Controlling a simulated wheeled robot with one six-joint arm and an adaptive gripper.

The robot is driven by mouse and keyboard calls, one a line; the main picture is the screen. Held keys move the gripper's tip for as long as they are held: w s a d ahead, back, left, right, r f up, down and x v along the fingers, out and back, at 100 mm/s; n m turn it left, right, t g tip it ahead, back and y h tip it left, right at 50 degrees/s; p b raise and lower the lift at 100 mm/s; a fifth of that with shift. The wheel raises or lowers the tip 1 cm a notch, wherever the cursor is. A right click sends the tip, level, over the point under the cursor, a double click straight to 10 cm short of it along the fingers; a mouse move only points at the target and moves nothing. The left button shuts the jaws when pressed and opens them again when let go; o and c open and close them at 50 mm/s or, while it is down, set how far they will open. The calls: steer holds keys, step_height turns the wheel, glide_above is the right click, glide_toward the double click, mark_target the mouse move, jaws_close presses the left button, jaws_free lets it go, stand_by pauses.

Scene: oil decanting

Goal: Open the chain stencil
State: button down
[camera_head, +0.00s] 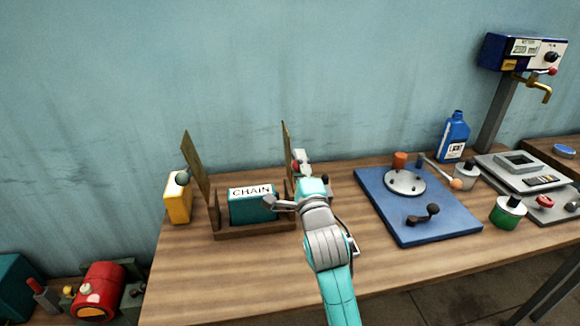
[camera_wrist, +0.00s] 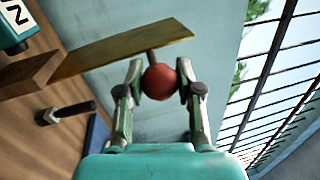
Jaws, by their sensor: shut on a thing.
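The chain stencil shows as two thin brass plates standing raised beside a teal block (camera_head: 253,207) labelled CHAIN in a wooden holder (camera_head: 255,234). The left plate (camera_head: 198,168) leans outward to the left; the right plate (camera_head: 287,150) stands nearly upright. In the wrist view the right plate (camera_wrist: 130,43) is seen close up, with a red ball knob (camera_wrist: 160,83) on a short stem. My gripper (camera_wrist: 160,75) is shut on the knob, a finger on each side. In the head view my gripper (camera_head: 302,162) is just right of the right plate, above the holder's right end.
A yellow can (camera_head: 178,202) stands left of the holder. To the right are a blue board (camera_head: 440,228) with a round metal disc (camera_head: 404,182), a blue bottle (camera_head: 453,140) and a green jar (camera_head: 507,212). The table front left is clear.

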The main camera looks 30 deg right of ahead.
steer(key=shift+s+d+m, duration=0.1)
steer(key=shift+d+m, duration=0.3)
steer(key=c, duration=0.7)
jaws_free()
steer(key=shift+c, duration=0.2)
steer(key=v, duration=1.2)
steer(key=shift+f, duration=0.1)
